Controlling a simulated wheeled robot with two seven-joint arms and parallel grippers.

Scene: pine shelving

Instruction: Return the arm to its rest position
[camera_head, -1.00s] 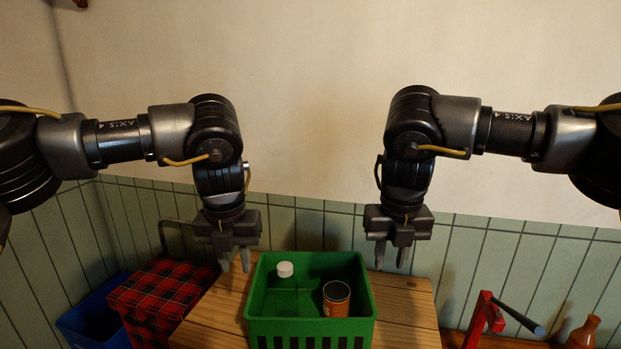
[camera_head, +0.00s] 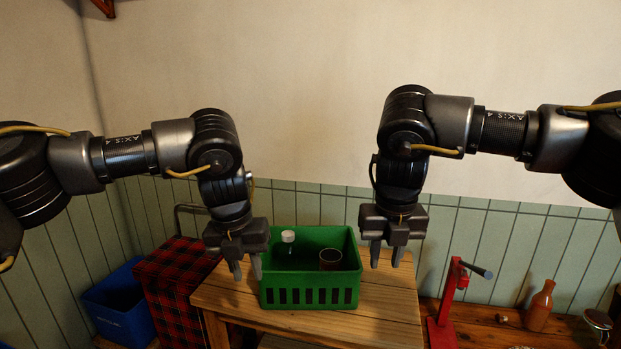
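My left gripper (camera_head: 246,268) hangs fingers down at the left side of a green crate, above the wooden table. Its two fingers are apart, with nothing seen between them. My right gripper (camera_head: 386,256) hangs fingers down at the right side of the crate. Its fingers are also apart and empty. The green crate (camera_head: 310,297) stands on the wooden table (camera_head: 385,315). In it are a clear bottle with a white cap (camera_head: 288,238) and a can (camera_head: 330,260); their lower parts are hidden by the crate's front wall.
A red tartan box (camera_head: 178,285) and a blue bin (camera_head: 118,303) stand left of the table. At the right, a red stand with a dark lever (camera_head: 445,300), an orange bottle (camera_head: 540,308) and a jar (camera_head: 597,325) stand on a lower wooden surface. The wall behind is clear.

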